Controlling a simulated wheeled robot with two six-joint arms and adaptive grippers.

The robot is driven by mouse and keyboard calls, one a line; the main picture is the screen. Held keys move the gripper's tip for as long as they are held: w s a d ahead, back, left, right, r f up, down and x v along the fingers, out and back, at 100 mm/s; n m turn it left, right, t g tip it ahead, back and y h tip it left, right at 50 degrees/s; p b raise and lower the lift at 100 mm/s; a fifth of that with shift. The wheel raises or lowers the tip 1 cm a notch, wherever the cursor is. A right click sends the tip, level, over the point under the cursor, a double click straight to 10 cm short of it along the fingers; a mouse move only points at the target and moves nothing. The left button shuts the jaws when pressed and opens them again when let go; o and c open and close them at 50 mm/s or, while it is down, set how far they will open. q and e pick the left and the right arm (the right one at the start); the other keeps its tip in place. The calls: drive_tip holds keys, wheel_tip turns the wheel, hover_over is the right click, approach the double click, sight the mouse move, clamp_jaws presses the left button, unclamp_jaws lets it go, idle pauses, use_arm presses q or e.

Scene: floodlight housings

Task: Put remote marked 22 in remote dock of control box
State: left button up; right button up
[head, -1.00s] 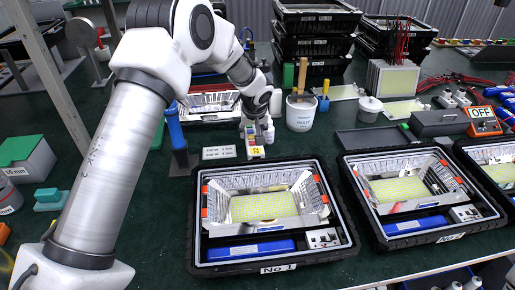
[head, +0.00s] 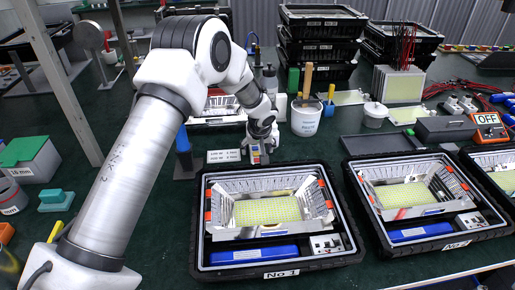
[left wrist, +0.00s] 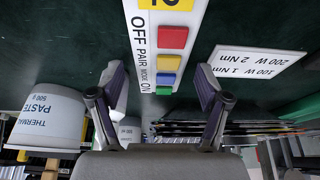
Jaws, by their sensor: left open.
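The remote (left wrist: 165,45) is a white bar with red, yellow, blue and green buttons, OFF, PAIR, MODE and ON lettering and a yellow label, cut off at the top edge of the left wrist view. In the head view the remote (head: 255,157) is partly hidden behind my left gripper (head: 259,150). In the left wrist view my left gripper (left wrist: 160,82) is open, its two fingers on either side of the remote's button end, with gaps. A small white unit with dark sockets (head: 326,244) sits in the No 1 housing; I cannot tell whether it is the control box. My right gripper is out of view.
The black No 1 housing tray (head: 199,225) stands in front of the remote, with a second tray (head: 375,222) to its right. A white sign (head: 223,156) lies left of the remote. A thermal paste tub (head: 305,119) stands behind right.

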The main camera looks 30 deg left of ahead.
sight(258, 161)
use_arm(q)
drive_tip(key=shift+r, duration=0.1)
drive_tip(key=shift+r, duration=0.25)
drive_tip(key=v, duration=1.1)
drive_tip(key=shift+o, duration=0.5)
drive_tip(key=shift+s+d+r, duration=0.15)
drive_tip(key=shift+d+r, duration=0.05)
drive_tip(key=f+g+h+p, duration=0.1)
drive_tip(key=f, duration=0.3)
drive_tip(key=w+a+f+g+p, duration=0.1)
drive_tip(key=f+p, duration=0.1)
drive_tip(key=f, duration=0.2)
drive_tip(key=w+f+g+h+p, duration=0.1)
drive_tip(key=f+p, duration=0.1)
drive_tip(key=f, duration=0.2)
drive_tip(key=shift+w+a+g+h, duration=0.15)
drive_tip(key=shift+a+g+h, duration=0.15)
drive_tip(key=shift+a, duration=0.1)
drive_tip(key=shift+r, duration=0.1)
